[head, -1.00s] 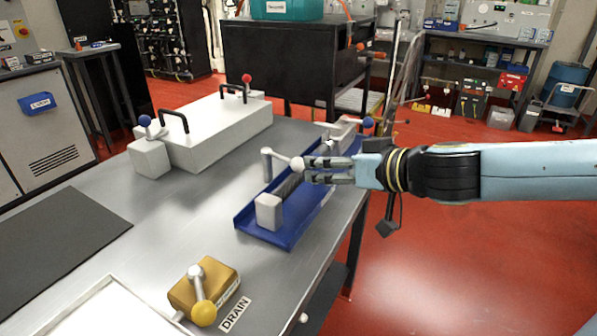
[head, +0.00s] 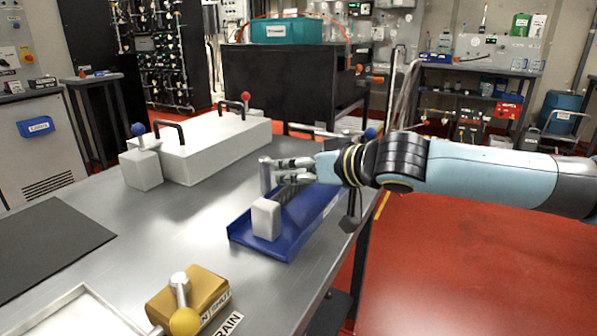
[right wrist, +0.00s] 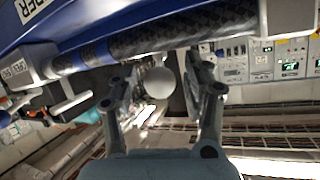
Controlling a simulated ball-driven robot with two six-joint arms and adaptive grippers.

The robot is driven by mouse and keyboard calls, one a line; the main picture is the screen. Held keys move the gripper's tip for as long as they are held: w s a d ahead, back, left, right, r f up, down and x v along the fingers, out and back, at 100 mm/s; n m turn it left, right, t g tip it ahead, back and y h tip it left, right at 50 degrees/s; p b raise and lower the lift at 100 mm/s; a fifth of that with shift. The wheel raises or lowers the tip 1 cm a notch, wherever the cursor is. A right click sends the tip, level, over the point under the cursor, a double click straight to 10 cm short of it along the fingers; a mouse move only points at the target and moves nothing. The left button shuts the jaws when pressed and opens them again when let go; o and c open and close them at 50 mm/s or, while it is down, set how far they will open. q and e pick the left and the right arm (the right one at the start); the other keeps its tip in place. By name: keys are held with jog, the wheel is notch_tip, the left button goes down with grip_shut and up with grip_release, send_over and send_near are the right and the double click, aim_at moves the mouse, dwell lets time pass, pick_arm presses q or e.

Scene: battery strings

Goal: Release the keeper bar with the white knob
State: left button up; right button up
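The blue tray (head: 240,232) stands on the grey bench with a pale block (head: 266,218) at its near end and a grey post (head: 265,175) beside it. My right gripper (head: 284,171) reaches in from the right, its fingers pointing at the post. In the right wrist view the white knob (right wrist: 158,82) sits between the spread fingers of my right gripper (right wrist: 152,88), with a gap on each side. The fingers cover the knob in the head view. A dark patterned bar (right wrist: 165,38) runs beyond the knob. My left gripper is out of view.
A white case (head: 205,150) with black handles stands behind left of the tray. A yellow block (head: 205,292) with a lever and yellow knob is at the near edge. A black mat (head: 50,245) lies at left. The bench between them is clear.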

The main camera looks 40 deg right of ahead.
grip_shut()
dwell(0.4)
